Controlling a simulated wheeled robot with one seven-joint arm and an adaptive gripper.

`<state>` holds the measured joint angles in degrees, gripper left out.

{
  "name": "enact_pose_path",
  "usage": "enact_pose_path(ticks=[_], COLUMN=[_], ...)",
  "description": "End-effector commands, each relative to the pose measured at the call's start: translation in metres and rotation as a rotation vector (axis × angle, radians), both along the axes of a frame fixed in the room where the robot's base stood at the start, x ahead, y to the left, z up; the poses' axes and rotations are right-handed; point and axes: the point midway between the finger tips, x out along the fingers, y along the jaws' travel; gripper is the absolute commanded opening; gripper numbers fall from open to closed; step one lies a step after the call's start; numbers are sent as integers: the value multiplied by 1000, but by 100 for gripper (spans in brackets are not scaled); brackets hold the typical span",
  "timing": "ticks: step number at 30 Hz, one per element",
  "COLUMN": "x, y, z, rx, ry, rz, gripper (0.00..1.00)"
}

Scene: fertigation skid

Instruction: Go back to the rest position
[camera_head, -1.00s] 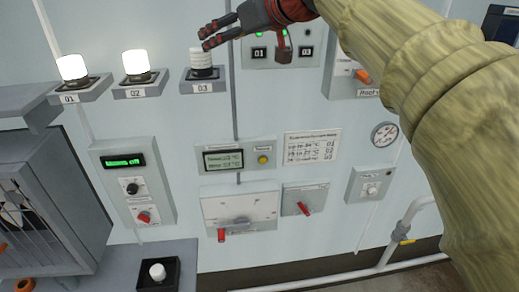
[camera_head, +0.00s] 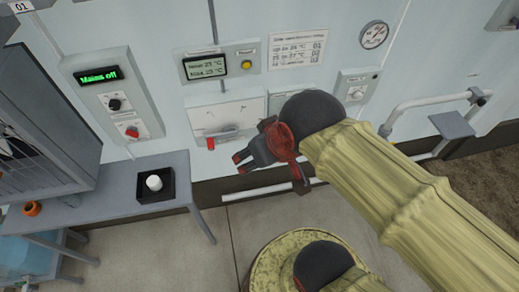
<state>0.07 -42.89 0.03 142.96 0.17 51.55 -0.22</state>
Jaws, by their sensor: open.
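My gripper (camera_head: 243,163) is in the middle of the head view, open and empty, with its dark fingers pointing left. It appears in front of the lower wall, just below the white panel with the red lever (camera_head: 222,127). My arm, in a yellowish sleeve, reaches in from the lower right. It hides part of the panel beside that one. No object is between the fingers.
A grey table (camera_head: 100,200) at left carries a black tray (camera_head: 168,193) with a white cylinder (camera_head: 153,182). A control box (camera_head: 119,100) reads "Mains off". A display panel (camera_head: 208,65) and gauge (camera_head: 373,34) are on the wall. A white rail (camera_head: 430,101) is at right.

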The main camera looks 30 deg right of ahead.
Motion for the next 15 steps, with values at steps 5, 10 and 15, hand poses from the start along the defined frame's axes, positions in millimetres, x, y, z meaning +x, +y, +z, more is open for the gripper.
enact_pose_path(ticks=[5,10,15], x=[-2,-2,-2], y=[-1,0,0], z=[-3,-4,-19], rx=[-2,-2,-1], ry=[4,4,3], rz=[-3,-2,-2], gripper=[60,60,60])
